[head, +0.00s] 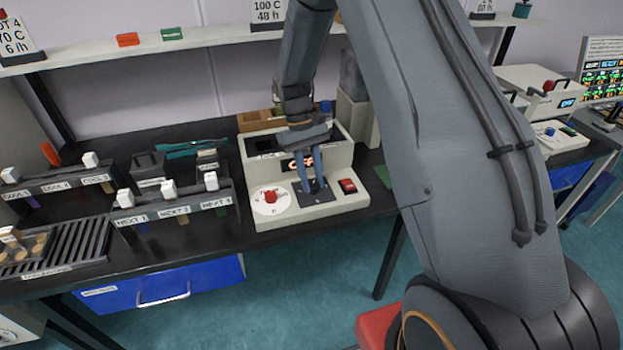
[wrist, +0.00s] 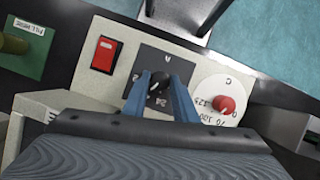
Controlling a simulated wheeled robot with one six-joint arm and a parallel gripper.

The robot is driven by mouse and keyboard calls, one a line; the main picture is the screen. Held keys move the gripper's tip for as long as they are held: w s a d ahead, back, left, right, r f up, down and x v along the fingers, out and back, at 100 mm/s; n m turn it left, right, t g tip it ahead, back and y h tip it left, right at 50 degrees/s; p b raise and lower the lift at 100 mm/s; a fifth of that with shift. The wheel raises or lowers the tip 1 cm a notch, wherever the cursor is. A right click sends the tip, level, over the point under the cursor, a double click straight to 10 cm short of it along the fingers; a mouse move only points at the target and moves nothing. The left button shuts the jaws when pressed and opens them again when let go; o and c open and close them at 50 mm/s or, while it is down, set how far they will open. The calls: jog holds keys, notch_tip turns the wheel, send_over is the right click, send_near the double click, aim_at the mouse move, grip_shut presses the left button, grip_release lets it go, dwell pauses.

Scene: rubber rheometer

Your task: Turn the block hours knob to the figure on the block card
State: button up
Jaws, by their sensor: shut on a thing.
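The block heater (head: 300,207) is a cream box on the bench with a dark square knob plate on its front deck. In the wrist view the black hours knob (wrist: 159,82) sits on that dark plate (wrist: 150,57), between my two blue fingers. My gripper (head: 311,187) is shut on the knob; it also shows in the wrist view (wrist: 160,90). A figure like 24 shows beside the knob; other figures are partly hidden. The knob's pointing is hard to read. A card (head: 268,11) on the shelf reads 100 C, 48 h; I cannot tell if it is the block card.
A red temperature knob (wrist: 224,105) on a white dial is close beside my fingers, and a red rocker switch (wrist: 105,54) is on the other side. Labelled racks (head: 172,208) stand to the left on the bench. Another card (head: 15,38) stands at the shelf's left end.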

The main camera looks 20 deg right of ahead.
aim_at(306, 152)
jog(key=o, duration=1)
jog(key=shift+o, duration=0.2)
jog(key=b+v, duration=0.2)
jog(key=v, duration=0.4)
jog(key=shift+w+r, duration=0.25)
jog(key=shift+r, duration=0.05)
jog(key=shift+w+r, duration=0.15)
jog(key=shift+r, duration=0.4)
